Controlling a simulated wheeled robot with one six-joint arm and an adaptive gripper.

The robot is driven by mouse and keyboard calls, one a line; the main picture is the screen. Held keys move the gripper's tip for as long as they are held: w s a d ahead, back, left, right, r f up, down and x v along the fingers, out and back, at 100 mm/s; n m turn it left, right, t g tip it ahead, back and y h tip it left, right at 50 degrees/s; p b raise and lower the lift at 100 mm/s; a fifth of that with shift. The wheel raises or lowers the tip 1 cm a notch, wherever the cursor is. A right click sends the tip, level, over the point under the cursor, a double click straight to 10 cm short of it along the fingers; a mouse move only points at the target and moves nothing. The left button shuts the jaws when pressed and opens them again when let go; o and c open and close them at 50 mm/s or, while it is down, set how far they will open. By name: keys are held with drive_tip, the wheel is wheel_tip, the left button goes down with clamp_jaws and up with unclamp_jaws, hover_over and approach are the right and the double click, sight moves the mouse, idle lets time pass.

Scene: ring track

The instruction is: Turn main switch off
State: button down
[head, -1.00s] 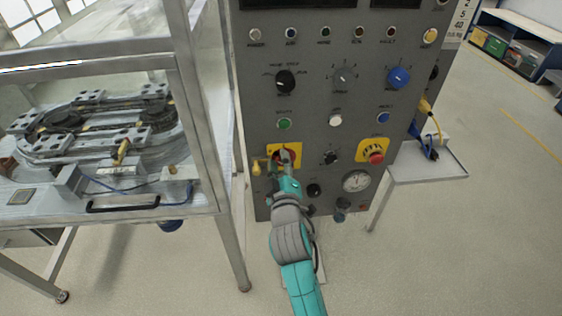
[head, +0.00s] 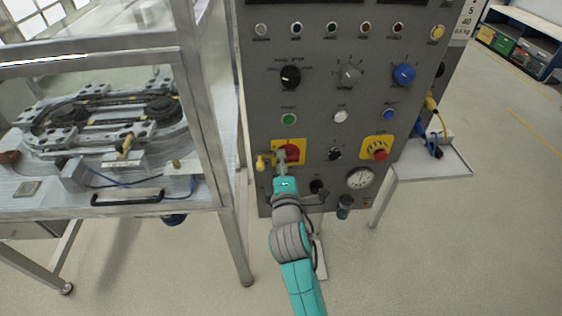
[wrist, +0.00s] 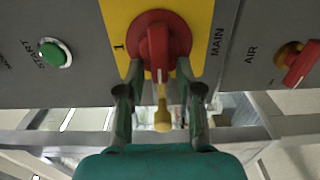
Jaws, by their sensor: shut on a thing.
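The main switch (head: 292,150) is a red rotary handle on a yellow plate, low on the left of the grey control panel. In the wrist view the red handle (wrist: 158,45) shows close up, with "MAIN" and "1" printed beside it.
A green start button (head: 288,119) sits above the switch. A red air valve (wrist: 300,65) shows in the wrist view. A framed track table (head: 222,190) stands close on the left; a side shelf (head: 420,176) is at right.

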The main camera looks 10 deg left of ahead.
drive_tip(key=shift+f, duration=0.1)
idle(0.3)
drive_tip(key=c, duration=1.1)
unclamp_jaws()
drive_tip(key=v, duration=1.2)
drive_tip(key=shift+d, duration=0.1)
